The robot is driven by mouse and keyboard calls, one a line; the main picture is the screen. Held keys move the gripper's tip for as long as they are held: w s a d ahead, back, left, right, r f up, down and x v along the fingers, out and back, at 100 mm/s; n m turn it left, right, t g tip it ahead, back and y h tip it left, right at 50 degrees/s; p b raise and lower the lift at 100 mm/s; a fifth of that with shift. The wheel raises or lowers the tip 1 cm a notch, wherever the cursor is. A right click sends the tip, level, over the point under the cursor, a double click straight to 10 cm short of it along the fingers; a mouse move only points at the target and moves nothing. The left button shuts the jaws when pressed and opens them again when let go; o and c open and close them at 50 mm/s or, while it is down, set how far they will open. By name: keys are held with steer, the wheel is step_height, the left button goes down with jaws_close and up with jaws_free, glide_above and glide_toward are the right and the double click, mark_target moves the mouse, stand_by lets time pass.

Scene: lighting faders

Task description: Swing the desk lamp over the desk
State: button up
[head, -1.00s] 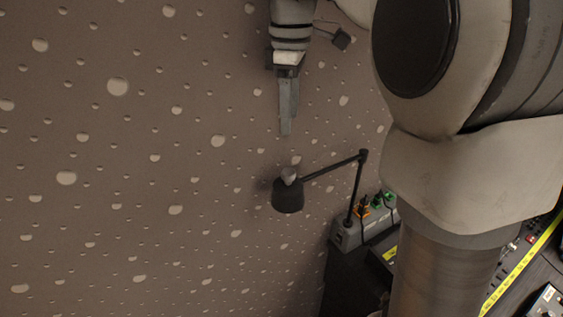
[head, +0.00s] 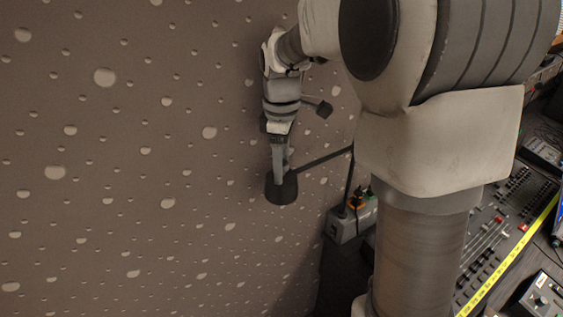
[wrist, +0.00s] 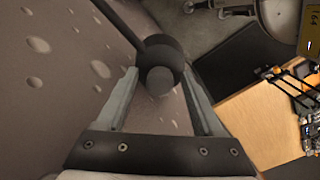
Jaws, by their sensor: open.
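The desk lamp has a dark conical head (head: 281,189) on a thin black arm (head: 324,160) that runs right to an upright partly hidden behind my own arm. The lamp head hangs to the left of the desk (head: 335,268), over the speckled surface. My gripper (head: 280,172) points down at the top of the lamp head. In the wrist view my gripper (wrist: 162,88) is open, with one finger on each side of the round knob of the lamp head (wrist: 160,80). I cannot tell whether either finger touches it.
A grey power strip (head: 345,225) with orange and green plugs sits at the desk's left edge. A fader console (head: 495,225) with a yellow strip lies at the right. My own arm hides the middle of the desk. The left side is clear.

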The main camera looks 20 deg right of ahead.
jaws_close()
steer(key=shift+r, duration=0.1)
stand_by(1.2)
